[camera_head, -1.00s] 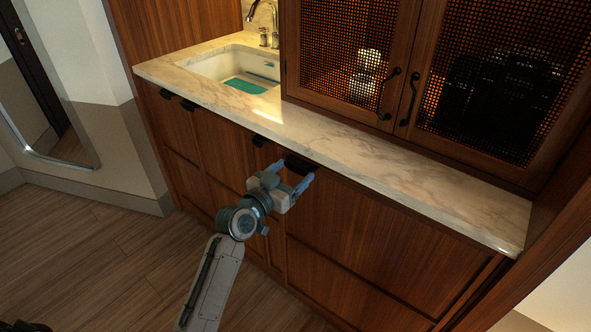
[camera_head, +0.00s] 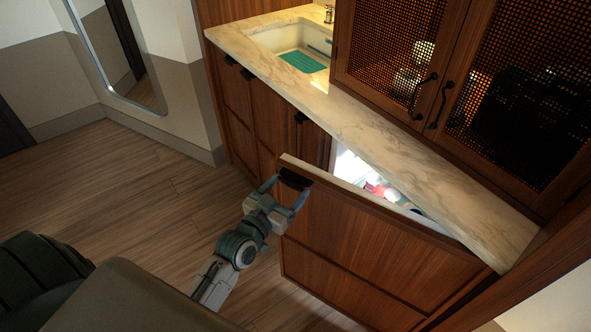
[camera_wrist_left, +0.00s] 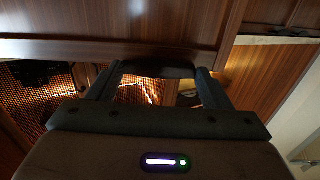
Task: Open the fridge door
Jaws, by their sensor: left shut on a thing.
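The fridge door (camera_head: 365,238) is a wooden panel below the counter. It stands partly open, its left edge swung out from the cabinet front, with the right edge near the counter's right end. The lit fridge inside (camera_head: 378,185) shows through the gap, with some items in it. My left gripper (camera_head: 288,186) is shut on the dark door handle (camera_head: 296,178) at the door's top left corner. In the left wrist view the handle (camera_wrist_left: 157,70) lies between the two fingers. My right gripper is not in view.
The marble counter (camera_head: 400,160) runs above the door, with a sink (camera_head: 300,62) at its left. Mesh-fronted upper cabinets (camera_head: 390,50) stand on the counter. Wood floor (camera_head: 120,180) is clear to the left.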

